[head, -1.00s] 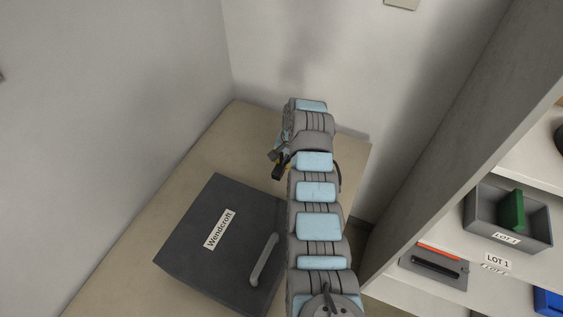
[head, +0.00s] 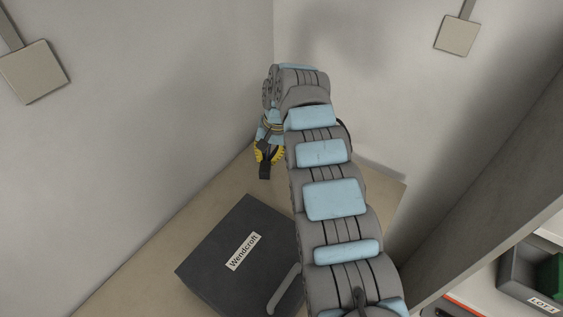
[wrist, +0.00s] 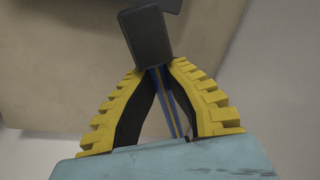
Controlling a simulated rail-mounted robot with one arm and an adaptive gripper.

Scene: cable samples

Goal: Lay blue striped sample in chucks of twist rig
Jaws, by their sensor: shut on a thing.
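My gripper (head: 265,160) hangs at the far end of my arm, above the table behind the dark box. In the wrist view its yellow fingers (wrist: 170,68) are closed together around a blue striped sample (wrist: 166,100). The sample shows as a thin blue strip with a paler stripe between the fingers, with a dark grey block (wrist: 146,35) at the fingertips. In the head view the sample's cable is too small to make out. No open chucks show. A dark box (head: 215,272) labelled Wendcroft, with a grey handle, stands on the table; I cannot tell whether it is the rig.
The beige table (head: 150,262) is bare left of the box and meets walls at the left and back. A grey shelf panel (head: 490,190) rises at the right. Beyond it, a grey LOT 1 bin (head: 520,275) holds a green thing. Square plates hang on both walls.

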